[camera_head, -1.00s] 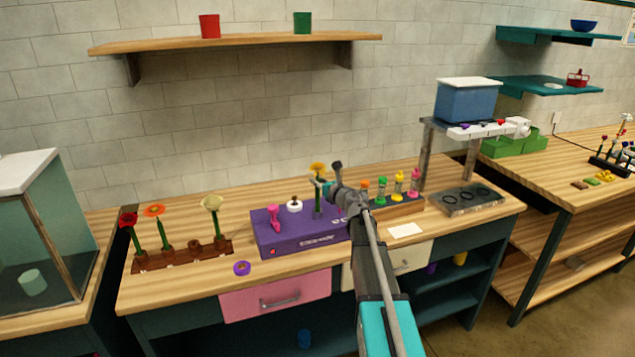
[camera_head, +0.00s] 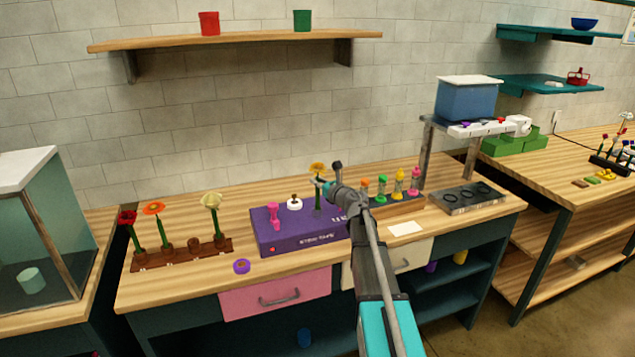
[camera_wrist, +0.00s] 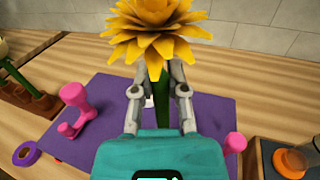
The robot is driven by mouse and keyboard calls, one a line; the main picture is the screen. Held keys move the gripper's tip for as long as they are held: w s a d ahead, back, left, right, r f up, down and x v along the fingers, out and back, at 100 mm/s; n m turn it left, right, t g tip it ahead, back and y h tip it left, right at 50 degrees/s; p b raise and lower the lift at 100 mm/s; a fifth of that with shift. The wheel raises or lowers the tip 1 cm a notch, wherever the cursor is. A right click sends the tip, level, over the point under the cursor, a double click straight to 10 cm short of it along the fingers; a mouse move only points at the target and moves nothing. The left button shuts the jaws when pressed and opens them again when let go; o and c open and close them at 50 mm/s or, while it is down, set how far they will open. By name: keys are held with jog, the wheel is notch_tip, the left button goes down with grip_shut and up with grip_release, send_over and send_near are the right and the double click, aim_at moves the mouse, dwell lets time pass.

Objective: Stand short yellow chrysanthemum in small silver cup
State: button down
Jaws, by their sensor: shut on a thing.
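The yellow chrysanthemum (camera_head: 317,167) stands upright in my gripper (camera_head: 325,186), its green stem pointing down over the purple box. In the wrist view the yellow bloom (camera_wrist: 155,32) is large at the top, and the fingers of my gripper (camera_wrist: 160,93) are shut on the stem below it. The lower end of the stem is hidden in the wrist view, and I cannot tell whether it touches the box. I cannot make out a small silver cup for certain; a small white piece behind the stem in the wrist view is mostly hidden.
Coloured bottles (camera_head: 398,184) stand right. A white card (camera_head: 405,228) lies in front.

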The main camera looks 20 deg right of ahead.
dwell(0.3)
jog(key=c, duration=0.6)
grip_release()
jog(key=shift+o, duration=0.3)
jog(key=o, duration=0.5)
jog(key=shift+s, duration=0.15)
jog(key=shift+v, duration=4.4)
jog(key=shift+r, duration=0.1)
